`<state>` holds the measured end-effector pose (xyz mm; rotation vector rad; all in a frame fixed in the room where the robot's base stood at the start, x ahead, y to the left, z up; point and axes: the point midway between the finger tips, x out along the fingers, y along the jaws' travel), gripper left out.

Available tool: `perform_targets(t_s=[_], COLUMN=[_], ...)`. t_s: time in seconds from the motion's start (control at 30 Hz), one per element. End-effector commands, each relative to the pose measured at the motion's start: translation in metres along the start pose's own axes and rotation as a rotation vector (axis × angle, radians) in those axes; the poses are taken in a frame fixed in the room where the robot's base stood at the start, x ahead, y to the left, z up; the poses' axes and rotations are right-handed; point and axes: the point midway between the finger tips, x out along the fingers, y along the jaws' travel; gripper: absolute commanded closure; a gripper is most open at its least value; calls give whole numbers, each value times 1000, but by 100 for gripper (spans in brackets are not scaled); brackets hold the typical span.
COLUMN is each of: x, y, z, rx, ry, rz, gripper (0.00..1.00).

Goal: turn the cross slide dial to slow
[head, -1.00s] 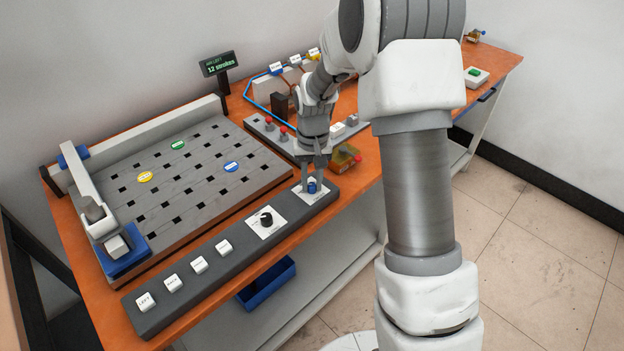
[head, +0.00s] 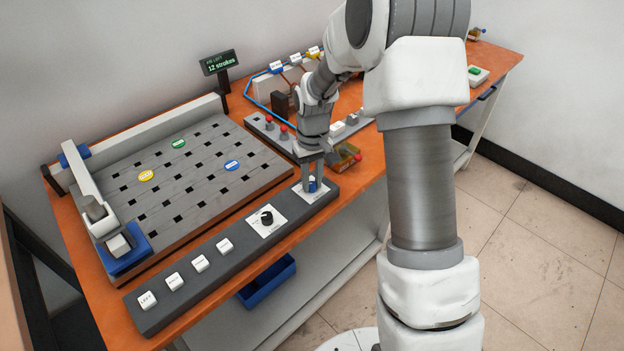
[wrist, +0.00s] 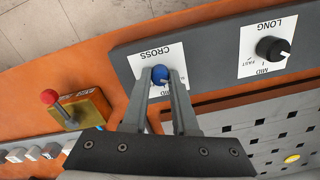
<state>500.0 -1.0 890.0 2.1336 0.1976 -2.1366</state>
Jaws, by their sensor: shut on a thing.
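The cross slide dial (wrist: 160,74) is a blue knob on a white plate marked CROSS (wrist: 143,61). In the head view the blue knob (head: 312,184) sits at the right end of the dark control strip (head: 185,305), mostly covered by the fingers. My gripper (wrist: 161,80) points down at the dial, with one finger on each side, shut on the knob. The knob's pointer and the plate's speed marks are too hidden to read.
A black dial (head: 266,218) marked LONG sits beside it on the strip, with several white buttons further left. A brown box with a red knob (head: 346,158) stands close behind my gripper. A slotted grey table (head: 190,150) lies to the left.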

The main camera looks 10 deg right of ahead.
Motion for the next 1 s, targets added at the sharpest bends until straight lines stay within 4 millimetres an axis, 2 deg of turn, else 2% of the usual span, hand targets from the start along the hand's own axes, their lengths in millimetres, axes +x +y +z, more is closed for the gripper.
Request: perform_targets(t_s=[0.07,0.1,0.27,0.53,0.67,0.77,1.0], x=[-1,0,0,0,-8,-24,-82], y=[0,0,0,0,0,0,0], z=[0,0,0,0,-1,-1,-1], rx=[0,0,0,1,1,2,2], ry=[2,2,1,1,3,4,6], rz=[0,0,0,0,1,1,2], gripper=[100,71,43,43,43,43,43])
